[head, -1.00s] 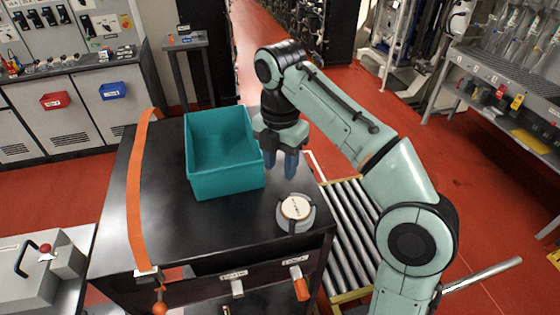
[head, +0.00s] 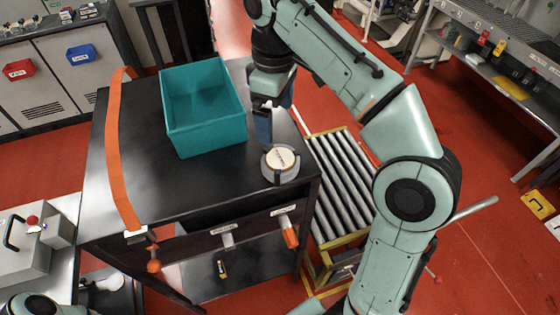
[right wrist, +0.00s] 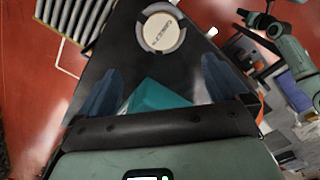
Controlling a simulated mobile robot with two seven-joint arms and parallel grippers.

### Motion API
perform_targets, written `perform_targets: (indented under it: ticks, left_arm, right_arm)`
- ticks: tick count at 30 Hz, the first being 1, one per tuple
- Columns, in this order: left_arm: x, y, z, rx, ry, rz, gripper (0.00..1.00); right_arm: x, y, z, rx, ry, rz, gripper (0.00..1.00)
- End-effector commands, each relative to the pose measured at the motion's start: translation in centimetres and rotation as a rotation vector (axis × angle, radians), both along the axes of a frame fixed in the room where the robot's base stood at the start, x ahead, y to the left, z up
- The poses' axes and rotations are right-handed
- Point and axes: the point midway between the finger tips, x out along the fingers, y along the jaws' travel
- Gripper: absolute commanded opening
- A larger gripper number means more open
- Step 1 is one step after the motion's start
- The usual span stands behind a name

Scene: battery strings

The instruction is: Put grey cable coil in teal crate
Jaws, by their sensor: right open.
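The grey cable coil (head: 280,163), a round grey ring with a cream disc in its middle, lies flat near the right front corner of the black cart top. The teal crate (head: 207,137) stands behind it to the left, and its visible inside is empty. My right gripper (head: 270,122) is open and empty, pointing down just behind the coil and right of the crate. In the right wrist view, the coil (right wrist: 162,30) lies beyond the two blue fingers, apart from them. Part of the crate (right wrist: 157,96) shows between the fingers. My left gripper is out of view.
An orange strap (head: 117,165) runs over the cart top's left side. A roller conveyor (head: 347,177) stands right of the cart. A metal bench with a grey box (head: 30,250) is at the lower left.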

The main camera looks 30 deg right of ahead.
Motion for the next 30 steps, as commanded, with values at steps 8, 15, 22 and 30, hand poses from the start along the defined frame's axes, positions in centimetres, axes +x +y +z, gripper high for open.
perform_targets:
  ticks: [8,15,22,30]
  left_arm:
    - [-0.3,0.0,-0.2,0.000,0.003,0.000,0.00]
    - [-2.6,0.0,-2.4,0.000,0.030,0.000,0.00]
    - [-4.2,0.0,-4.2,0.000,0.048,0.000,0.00]
    - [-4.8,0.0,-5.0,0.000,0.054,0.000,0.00]
  right_arm:
    - [-1.0,-0.5,0.4,0.006,-0.002,-0.405,1.00]
    - [-1.2,-0.5,-3.5,0.005,0.006,-0.434,1.00]
    - [-1.2,-0.5,-7.2,0.005,0.002,-0.432,1.00]
    - [-1.2,-0.5,-9.2,0.005,0.000,-0.432,1.00]
